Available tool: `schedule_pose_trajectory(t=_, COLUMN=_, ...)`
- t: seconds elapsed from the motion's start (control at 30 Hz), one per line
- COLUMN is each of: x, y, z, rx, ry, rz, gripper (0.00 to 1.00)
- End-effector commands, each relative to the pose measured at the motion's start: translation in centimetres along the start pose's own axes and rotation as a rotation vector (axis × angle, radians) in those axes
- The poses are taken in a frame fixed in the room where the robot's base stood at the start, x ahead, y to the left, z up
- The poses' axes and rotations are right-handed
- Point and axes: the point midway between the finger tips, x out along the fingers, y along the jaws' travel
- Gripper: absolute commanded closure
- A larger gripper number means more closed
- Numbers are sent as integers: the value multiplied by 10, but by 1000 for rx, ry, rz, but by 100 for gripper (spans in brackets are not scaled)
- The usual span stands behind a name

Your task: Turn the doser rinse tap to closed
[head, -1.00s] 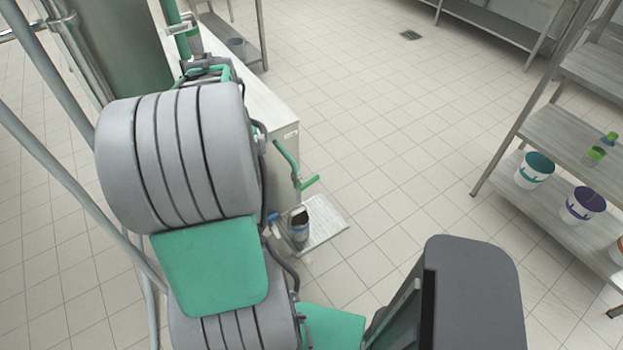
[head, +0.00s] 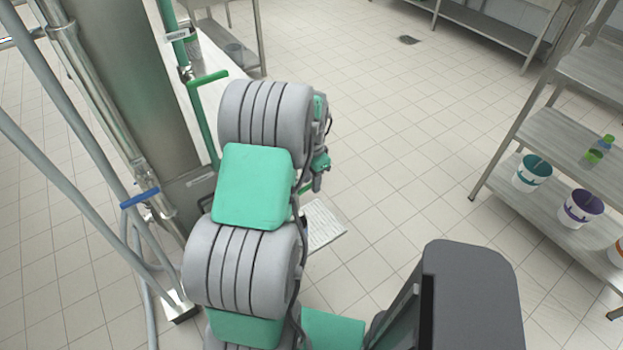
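A green lever tap (head: 208,78) sits on a green upright pipe (head: 203,125) beside the steel column, its lever pointing right and slightly up. A blue lever tap (head: 140,197) is lower left on a thinner metal pipe, its lever across the pipe. Small labels are too blurred to read, so I cannot tell which tap is the doser rinse tap. My gripper (head: 320,172) is at the far end of my arm, to the right of both taps and apart from them. My arm partly hides it, and its fingers do not show clearly.
A steel column (head: 125,85) and grey hoses stand at left. A low plate (head: 323,222) is partly behind my arm. At right a shelf rack (head: 560,140) holds a teal-marked bucket (head: 533,172), a purple-marked bucket (head: 581,207) and bottles. The tiled floor between is clear.

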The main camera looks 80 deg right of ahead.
Motion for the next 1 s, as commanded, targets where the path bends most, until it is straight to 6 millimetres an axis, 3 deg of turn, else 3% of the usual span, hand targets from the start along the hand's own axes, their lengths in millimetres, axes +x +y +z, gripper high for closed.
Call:
schedule_pose_trajectory(t=0.1, x=0, y=0, z=0, rx=-1, ry=0, rz=0, gripper=67)
schedule_pose_trajectory(t=0.5, x=0, y=0, z=0, rx=-1, ry=0, rz=0, gripper=100)
schedule_pose_trajectory(t=1.0, x=1, y=0, z=0, rx=2, ry=-24, rz=1, gripper=100)
